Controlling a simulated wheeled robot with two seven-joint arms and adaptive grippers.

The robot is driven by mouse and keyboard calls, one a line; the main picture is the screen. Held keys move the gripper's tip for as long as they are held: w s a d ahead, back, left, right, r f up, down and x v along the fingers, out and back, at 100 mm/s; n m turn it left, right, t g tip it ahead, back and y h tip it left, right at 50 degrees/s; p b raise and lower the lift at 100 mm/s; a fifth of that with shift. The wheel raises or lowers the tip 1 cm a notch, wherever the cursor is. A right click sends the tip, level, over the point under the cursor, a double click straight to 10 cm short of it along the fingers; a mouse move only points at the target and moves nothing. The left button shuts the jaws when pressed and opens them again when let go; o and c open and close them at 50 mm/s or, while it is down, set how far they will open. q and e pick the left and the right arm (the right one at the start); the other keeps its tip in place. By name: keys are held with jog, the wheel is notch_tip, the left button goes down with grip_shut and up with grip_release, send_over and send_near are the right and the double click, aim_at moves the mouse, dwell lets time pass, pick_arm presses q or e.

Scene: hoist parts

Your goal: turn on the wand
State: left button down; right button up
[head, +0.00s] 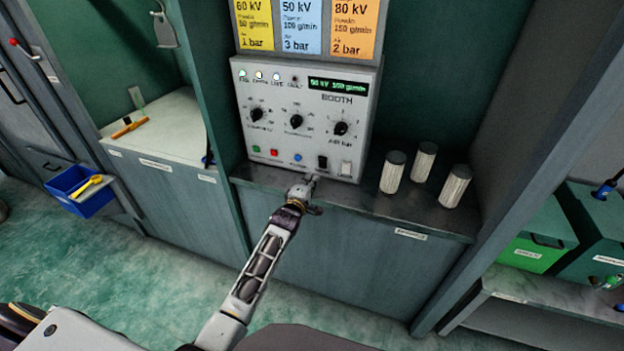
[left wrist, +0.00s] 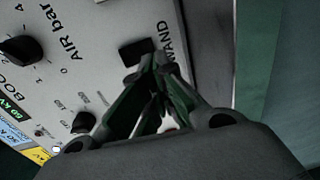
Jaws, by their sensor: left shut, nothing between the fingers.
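The booth control panel (head: 305,110) is a light grey box with knobs, lamps, buttons and a green display. A black switch (head: 322,162) sits low on its right part. In the left wrist view this black switch (left wrist: 135,50) has the printed label WAND (left wrist: 174,42) beside it. My left gripper (head: 311,180) is shut and empty, just below the switch. In the left wrist view the closed fingertips (left wrist: 154,66) lie close to the switch and cover part of the panel; I cannot tell whether they touch it. The switch's position is unclear. My right gripper is not in view.
Three pale cylinders (head: 424,162) stand on the grey shelf (head: 420,215) right of the panel. A blue bin (head: 78,190) hangs at the left. The floor in front is clear.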

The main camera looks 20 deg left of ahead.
pick_arm(q)
jog(key=shift+s, duration=0.6)
jog(key=shift+s+f, duration=0.1)
jog(key=shift+s, duration=0.55)
jog(key=s, duration=0.6)
jog(key=shift+a+f, duration=0.15)
jog(key=shift+f, duration=0.2)
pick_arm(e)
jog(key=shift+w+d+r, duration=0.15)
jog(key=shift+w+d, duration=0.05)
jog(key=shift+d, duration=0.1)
